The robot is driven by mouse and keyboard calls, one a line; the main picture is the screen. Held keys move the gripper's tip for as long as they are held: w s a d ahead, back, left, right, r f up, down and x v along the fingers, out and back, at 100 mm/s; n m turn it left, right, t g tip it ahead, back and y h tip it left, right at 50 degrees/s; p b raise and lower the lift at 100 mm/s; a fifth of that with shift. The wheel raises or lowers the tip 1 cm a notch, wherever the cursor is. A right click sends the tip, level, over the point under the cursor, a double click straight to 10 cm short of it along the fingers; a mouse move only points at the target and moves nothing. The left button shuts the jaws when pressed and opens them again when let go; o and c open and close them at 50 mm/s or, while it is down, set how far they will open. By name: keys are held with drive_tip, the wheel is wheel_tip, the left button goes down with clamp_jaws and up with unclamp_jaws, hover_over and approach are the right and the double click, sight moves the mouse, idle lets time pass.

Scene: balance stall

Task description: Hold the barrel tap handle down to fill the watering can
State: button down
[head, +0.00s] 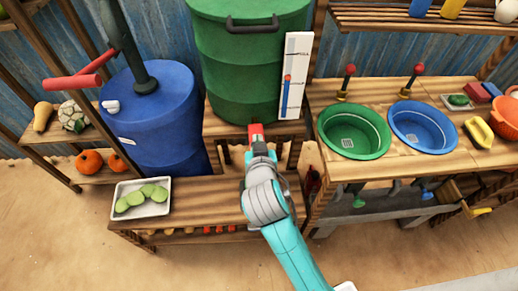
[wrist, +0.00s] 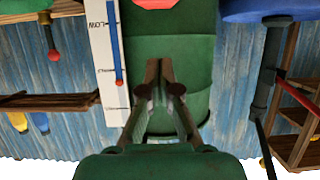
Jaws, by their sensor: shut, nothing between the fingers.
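The green barrel (head: 245,70) stands on a wooden stand at the back middle. A red piece (head: 256,130), which looks like its tap handle, shows low on the barrel's front, right at the far end of my arm. In the wrist view, which is upside down, a red piece (wrist: 156,3) shows at the top edge, apart from the fingertips. My gripper (wrist: 166,65) is shut and empty, with its fingertips together in front of the barrel's green wall. In the head view my arm hides the tap's underside. I cannot make out a watering can under the tap.
A white gauge board (head: 296,75) with a blue bar stands at the barrel's right. A blue barrel (head: 155,110) with a red-handled pump is at left. Green (head: 354,131) and blue (head: 423,126) basins sit on the right counter. A tray of green slices (head: 141,197) lies on the low bench.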

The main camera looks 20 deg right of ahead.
drive_tip(key=x, duration=0.3)
drive_tip(key=shift+w, duration=0.2)
wheel_tip(320, 180, down, 3)
drive_tip(key=shift+f, duration=0.15)
drive_tip(key=shift+s+f, duration=0.15)
drive_tip(key=shift+f, duration=0.35)
